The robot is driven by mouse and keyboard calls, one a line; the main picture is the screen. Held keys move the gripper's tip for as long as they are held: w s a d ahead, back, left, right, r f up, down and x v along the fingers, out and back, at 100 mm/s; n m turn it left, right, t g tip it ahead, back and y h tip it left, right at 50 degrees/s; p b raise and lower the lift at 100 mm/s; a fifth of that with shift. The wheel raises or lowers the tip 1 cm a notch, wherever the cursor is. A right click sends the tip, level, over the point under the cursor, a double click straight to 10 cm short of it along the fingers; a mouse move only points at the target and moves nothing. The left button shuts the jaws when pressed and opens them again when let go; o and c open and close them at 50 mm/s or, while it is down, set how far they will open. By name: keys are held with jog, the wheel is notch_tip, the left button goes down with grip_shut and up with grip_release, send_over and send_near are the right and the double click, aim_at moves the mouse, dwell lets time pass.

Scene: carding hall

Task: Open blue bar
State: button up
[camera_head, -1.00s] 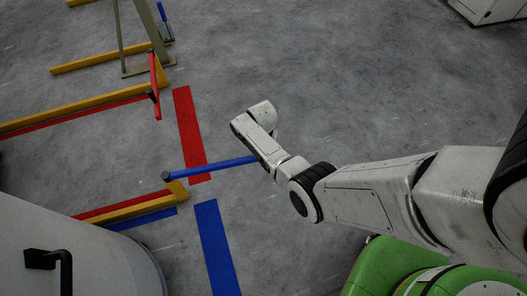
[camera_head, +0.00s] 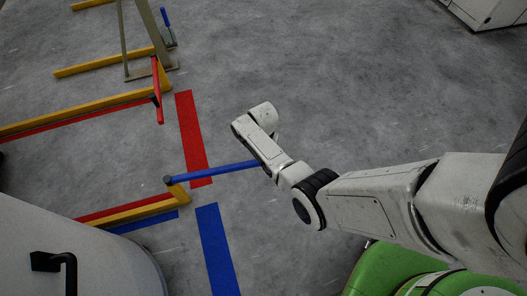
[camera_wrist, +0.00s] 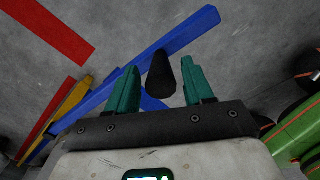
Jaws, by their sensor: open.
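The blue bar (camera_head: 215,171) reaches out over the floor from a yellow post (camera_head: 177,191), and its right end passes behind my arm in the head view. In the wrist view the blue bar (camera_wrist: 150,60) runs diagonally across the picture. A black tapered handle (camera_wrist: 161,78) stands at the bar, between the teal fingers of my gripper (camera_wrist: 161,65). The fingers are apart, with a gap on both sides of the handle. In the head view my fingers are hidden by my wrist. I cannot tell how deep the handle sits between them.
A red bar (camera_head: 156,90) stands by another yellow rail at upper left. A red floor stripe (camera_head: 193,135) and a blue floor stripe (camera_head: 218,250) lie near the post. A light cabinet with a black handle (camera_head: 62,262) fills the lower left. Open floor lies beyond my arm.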

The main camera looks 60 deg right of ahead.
notch_tip(320, 180, up, 8)
jog(key=p, duration=0.3)
jog(key=shift+r, duration=0.25)
dwell(0.3)
jog(key=shift+s+a+m, duration=0.3)
jog(key=shift+m, duration=0.1)
jog(key=s+a+r+m+t, duration=0.1)
jog(key=s+a+r+m, duration=0.6)
jog(key=s+m, duration=0.3)
jog(key=s+a+r+m, duration=0.6)
jog(key=s+r+m, duration=0.15)
jog(key=m, duration=0.35)
notch_tip(320, 180, up, 18)
jog(key=s+p, duration=0.1)
jog(key=p, duration=1.7)
jog(key=shift+a+m, duration=0.3)
jog(key=shift+m, duration=0.1)
jog(key=shift+c, duration=0.3)
